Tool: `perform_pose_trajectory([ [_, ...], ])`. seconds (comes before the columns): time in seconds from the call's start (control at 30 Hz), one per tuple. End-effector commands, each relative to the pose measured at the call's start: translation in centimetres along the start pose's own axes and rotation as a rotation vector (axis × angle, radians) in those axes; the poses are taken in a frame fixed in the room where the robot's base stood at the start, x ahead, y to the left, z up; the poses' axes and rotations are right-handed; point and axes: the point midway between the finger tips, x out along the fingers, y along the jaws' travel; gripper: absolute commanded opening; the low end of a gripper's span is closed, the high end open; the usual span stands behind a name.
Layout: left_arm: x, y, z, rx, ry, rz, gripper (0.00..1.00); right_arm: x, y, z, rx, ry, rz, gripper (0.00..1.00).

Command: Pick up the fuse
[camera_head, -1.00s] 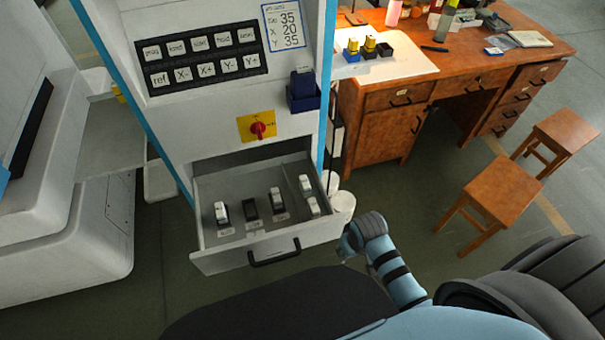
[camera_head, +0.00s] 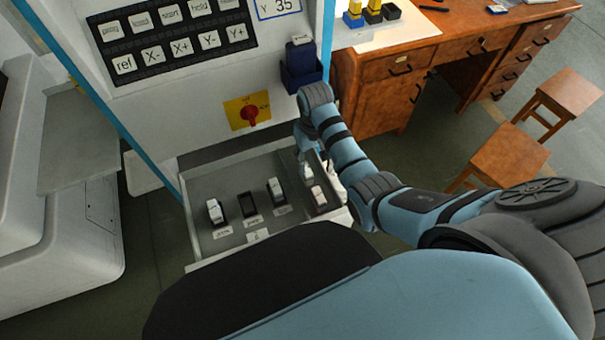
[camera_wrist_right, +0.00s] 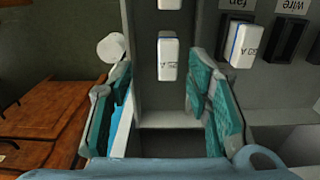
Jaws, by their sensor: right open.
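Several white fuses stand in the open drawer (camera_head: 196,235) of the cabinet. One white fuse (camera_wrist_right: 168,60) lies in the narrow right-hand compartment, just ahead of the gap between my right gripper's fingers in the wrist view. A second fuse (camera_head: 318,194) is in the same compartment. Two more fuses, the left one (camera_head: 214,211) and the middle one (camera_head: 275,189), sit in the wide compartment in dark holders. My right gripper (camera_wrist_right: 160,88) is open and empty over the compartment; its fingers touch no fuse that I can see. My left gripper is not in view.
An empty black holder (camera_head: 248,203) stands between the two fuses in the wide compartment. A divider and drawer walls border the narrow compartment closely. A blue box (camera_head: 301,72) and red switch (camera_head: 250,112) are on the cabinet front above. A wooden desk (camera_head: 385,95) stands right.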

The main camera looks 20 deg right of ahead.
Motion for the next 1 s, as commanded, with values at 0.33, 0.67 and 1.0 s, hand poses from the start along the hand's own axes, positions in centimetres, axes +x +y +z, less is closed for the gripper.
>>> perform_pose_trajectory([
  [0.33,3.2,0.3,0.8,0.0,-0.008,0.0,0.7,5.0,-0.7,-0.4,-0.009,-0.001,-0.001,0.45],
  [0.67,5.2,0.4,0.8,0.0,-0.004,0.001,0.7,9.4,-1.3,-0.8,-0.009,0.0,0.0,0.45],
  [1.0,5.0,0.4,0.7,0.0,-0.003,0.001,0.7,9.2,-1.2,-0.8,-0.006,0.001,-0.001,0.13],
])
